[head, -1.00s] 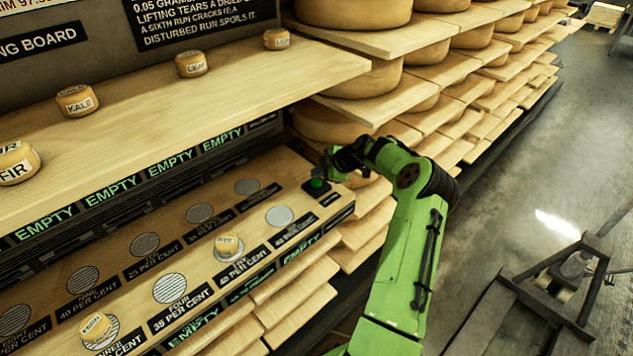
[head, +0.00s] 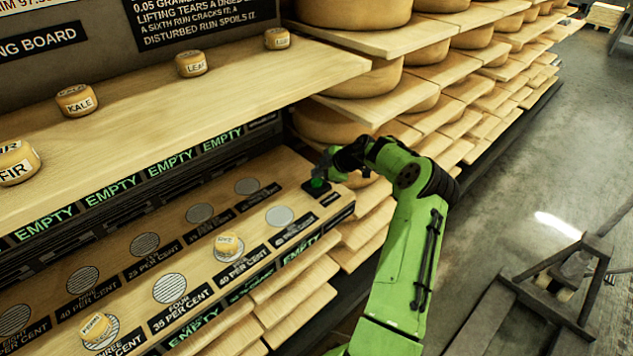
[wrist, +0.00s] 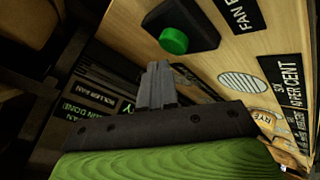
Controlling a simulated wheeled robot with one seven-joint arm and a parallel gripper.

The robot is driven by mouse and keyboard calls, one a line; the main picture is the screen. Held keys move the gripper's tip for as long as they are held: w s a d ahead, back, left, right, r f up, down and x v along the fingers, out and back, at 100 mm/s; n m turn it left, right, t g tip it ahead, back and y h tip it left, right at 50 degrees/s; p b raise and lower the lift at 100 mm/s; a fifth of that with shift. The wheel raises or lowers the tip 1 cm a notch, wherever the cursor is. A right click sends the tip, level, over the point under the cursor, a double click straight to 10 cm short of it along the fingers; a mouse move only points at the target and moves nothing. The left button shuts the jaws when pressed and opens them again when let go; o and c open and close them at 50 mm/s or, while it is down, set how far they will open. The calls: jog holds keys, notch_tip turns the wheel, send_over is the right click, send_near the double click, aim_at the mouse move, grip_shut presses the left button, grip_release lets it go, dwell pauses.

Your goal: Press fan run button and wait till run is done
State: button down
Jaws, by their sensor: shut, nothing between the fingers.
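The fan run button is a round green button (head: 317,183) on a black box at the right end of the wooden board. It also shows in the wrist view (wrist: 173,40), beside a label that begins "FAN R". My gripper (head: 326,163) is shut and empty, close by the button. In the wrist view its fingertips (wrist: 155,68) are just below the button, with a small gap visible in the picture. I cannot tell whether the button is pressed in. Small green panel lettering (wrist: 75,108) in the wrist view seems to read "RUN DONE", but it is blurred.
A small cheese wheel labelled RYE (head: 228,244) and another small wheel (head: 95,327) sit on the labelled board. Several small wheels, including KALE (head: 76,101), stand on the upper shelf (head: 180,110). Racks of large cheeses (head: 385,80) stand behind my arm.

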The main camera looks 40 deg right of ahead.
aim_at(319, 183)
jog(key=shift+f+b, duration=0.4)
jog(key=shift+b, duration=0.2)
jog(key=shift+f+b, duration=0.5)
dwell(0.4)
jog(key=shift+r, duration=0.1)
jog(key=shift+r+p, duration=0.3)
jog(key=shift+r, duration=0.5)
jog(key=shift+r+p, duration=1.2)
jog(key=shift+r, duration=1.4)
jog(key=shift+f, duration=0.1)
